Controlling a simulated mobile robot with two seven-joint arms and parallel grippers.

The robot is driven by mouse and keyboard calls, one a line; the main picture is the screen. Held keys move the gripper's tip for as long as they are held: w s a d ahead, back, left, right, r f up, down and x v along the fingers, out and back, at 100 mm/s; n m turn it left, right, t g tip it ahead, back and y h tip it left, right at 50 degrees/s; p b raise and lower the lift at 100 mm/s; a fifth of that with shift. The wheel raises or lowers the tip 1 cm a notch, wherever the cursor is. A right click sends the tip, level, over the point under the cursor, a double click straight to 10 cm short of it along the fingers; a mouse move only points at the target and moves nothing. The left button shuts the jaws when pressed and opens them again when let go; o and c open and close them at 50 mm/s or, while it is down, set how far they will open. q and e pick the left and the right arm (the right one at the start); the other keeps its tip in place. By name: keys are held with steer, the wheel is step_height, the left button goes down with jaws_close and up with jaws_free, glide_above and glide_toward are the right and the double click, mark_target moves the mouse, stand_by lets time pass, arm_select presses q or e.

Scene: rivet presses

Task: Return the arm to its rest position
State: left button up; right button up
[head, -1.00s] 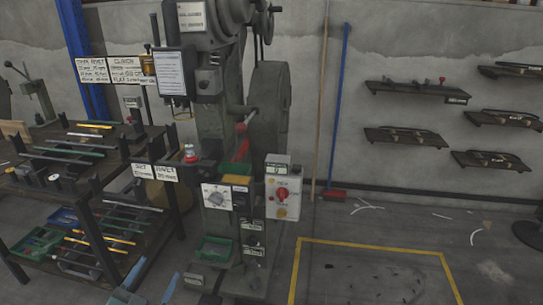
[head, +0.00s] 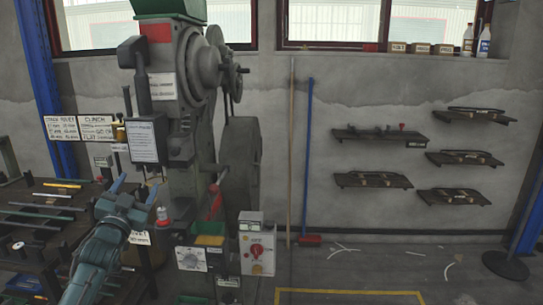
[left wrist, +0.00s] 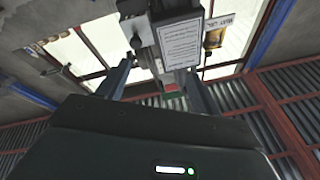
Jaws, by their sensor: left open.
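My left arm comes in from the lower left of the head view. Its gripper (head: 135,188) has blue fingers spread apart, open and empty, pointing up in front of the rivet press (head: 190,100). In the left wrist view the two fingers (left wrist: 160,85) stand apart with nothing held between them. The press's upper part and its white instruction sheet (left wrist: 181,41) show beyond them. I cannot tell the exact gap between the fingers and the press. My right gripper is not in view.
A tool rack (head: 45,215) with bars and tools stands at the left, partly behind my arm. A control box with a red switch (head: 257,250) is at the press's lower right. Wall shelves (head: 372,180) hang at the right. Floor at the lower right is mostly clear.

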arm_select(q)
step_height(320, 180, down, 6)
steer(key=a+f+n+g+y, duration=0.1)
steer(key=a+n+g+y, duration=0.1)
steer(key=n+g, duration=0.15)
steer(key=s+d+f+m+g+h, duration=0.1)
steer(key=s+d+f+g, duration=0.1)
steer(key=s+d+f, duration=0.45)
steer(key=s+d+f+m+g+h, duration=0.1)
steer(key=s+d+f, duration=0.15)
steer(key=f, duration=0.65)
steer(key=s+d+f+g+h, duration=0.1)
steer(key=s+d+f, duration=0.2)
steer(key=s, duration=0.7)
steer(key=s+d+f+g+h, duration=0.1)
steer(key=s+d+f, duration=0.3)
steer(key=s, duration=0.6)
steer(key=s+d+f+g+h, duration=0.1)
steer(key=s+d+f, duration=0.3)
steer(key=s, duration=0.6)
steer(key=shift+d+n+g, duration=0.45)
steer(key=shift+d+g, duration=0.05)
steer(key=shift+g, duration=0.25)
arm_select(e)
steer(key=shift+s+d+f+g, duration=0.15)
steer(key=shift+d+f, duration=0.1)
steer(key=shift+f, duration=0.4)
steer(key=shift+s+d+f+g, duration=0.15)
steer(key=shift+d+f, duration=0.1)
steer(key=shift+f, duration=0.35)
